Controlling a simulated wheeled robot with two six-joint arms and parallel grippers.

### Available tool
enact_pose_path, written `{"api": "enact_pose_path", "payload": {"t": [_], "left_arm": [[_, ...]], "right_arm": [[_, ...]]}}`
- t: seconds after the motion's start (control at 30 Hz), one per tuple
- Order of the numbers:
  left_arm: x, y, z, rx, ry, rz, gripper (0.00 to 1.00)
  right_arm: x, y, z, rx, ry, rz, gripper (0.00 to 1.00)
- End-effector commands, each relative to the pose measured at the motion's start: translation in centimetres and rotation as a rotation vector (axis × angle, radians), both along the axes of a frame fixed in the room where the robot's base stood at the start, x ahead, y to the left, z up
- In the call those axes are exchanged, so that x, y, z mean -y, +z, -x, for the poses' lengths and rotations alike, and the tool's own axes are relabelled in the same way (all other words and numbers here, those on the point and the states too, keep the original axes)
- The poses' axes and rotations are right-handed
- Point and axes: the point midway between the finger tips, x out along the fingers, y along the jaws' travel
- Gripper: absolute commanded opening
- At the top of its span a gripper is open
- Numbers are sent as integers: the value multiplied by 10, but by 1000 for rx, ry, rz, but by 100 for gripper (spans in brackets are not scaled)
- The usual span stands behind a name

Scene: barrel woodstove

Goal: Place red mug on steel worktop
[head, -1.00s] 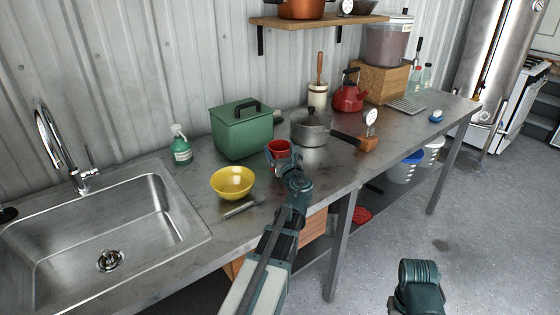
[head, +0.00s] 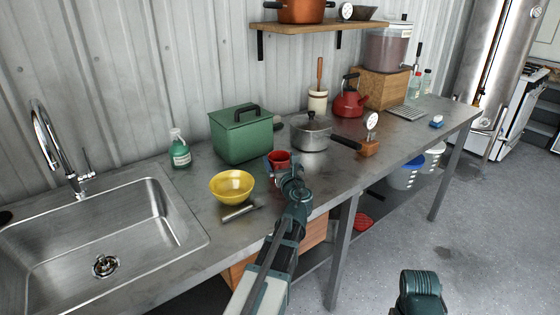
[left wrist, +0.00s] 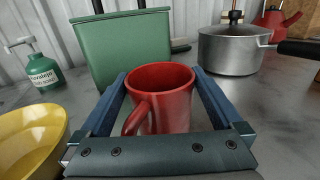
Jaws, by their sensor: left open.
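The red mug (head: 280,157) stands upright on the steel worktop (head: 330,188), in front of the green box and left of the pot. My left gripper (head: 281,164) is open, with its fingers on both sides of the mug. In the left wrist view the mug (left wrist: 162,92) sits between the two blue fingers (left wrist: 160,95), its handle toward the gripper's palm. I cannot tell whether the fingers touch it. Part of my right arm shows at the lower right of the head view; its gripper's fingers do not show.
A yellow bowl (head: 232,186) and a metal utensil (head: 240,212) lie left of the mug. The green box (head: 240,138) is behind it, and a lidded pot (head: 311,133) is to the right. A sink (head: 100,240) fills the left end.

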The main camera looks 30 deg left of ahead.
Motion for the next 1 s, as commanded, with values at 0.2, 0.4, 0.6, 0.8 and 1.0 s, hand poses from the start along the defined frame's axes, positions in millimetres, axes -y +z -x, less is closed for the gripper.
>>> {"api": "enact_pose_path", "payload": {"t": [0.2,0.4,0.6,0.8,1.0], "left_arm": [[29,0,31,0,-3,0,100],[58,0,60,0,-3,0,100],[77,0,78,0,-2,0,100],[84,0,85,0,0,0,100],[85,0,85,0,0,0,100]], "right_arm": [[0,0,0,0,0,0,50],[0,0,0,0,0,0,50],[0,0,0,0,0,0,50],[0,0,0,0,0,0,50],[0,0,0,0,0,0,50]]}}
